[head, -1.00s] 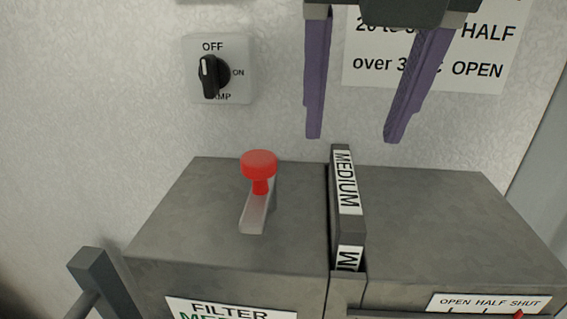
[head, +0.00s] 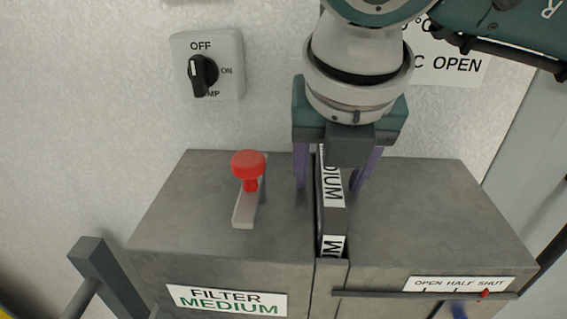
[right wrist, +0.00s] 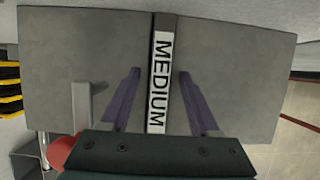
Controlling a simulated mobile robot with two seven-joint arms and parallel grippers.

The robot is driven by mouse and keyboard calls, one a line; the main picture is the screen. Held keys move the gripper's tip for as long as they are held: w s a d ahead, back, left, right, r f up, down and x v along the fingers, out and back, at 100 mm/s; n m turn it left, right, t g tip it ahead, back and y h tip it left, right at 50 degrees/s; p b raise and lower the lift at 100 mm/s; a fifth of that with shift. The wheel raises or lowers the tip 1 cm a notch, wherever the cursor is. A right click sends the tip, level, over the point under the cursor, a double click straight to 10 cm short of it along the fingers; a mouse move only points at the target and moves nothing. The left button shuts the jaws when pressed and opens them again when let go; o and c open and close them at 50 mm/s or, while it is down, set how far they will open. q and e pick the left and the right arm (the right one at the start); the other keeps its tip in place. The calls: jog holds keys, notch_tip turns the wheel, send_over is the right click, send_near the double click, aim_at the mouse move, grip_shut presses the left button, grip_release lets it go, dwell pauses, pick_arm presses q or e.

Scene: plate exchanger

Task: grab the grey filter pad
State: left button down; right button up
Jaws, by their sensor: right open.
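The grey filter pad (head: 332,218) stands upright in the slot of the grey housing, its top edge showing a white label reading MEDIUM. The pad also shows in the right wrist view (right wrist: 160,95), running between the fingers. My right gripper (head: 330,186) is open above the housing, pointing down. Its purple fingers lie one on each side of the pad, with a gap on both sides in the right wrist view. The wrist hides the far part of the pad in the head view. My left gripper is not in view.
A red knob (head: 248,166) on a metal latch stands on the housing (head: 190,215), left of the slot. A lamp switch (head: 203,74) is on the wall behind. A slider with a red pointer (head: 485,294) is on the front right.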

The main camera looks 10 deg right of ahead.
jog(key=shift+c, duration=0.4)
grip_shut()
dwell(1.2)
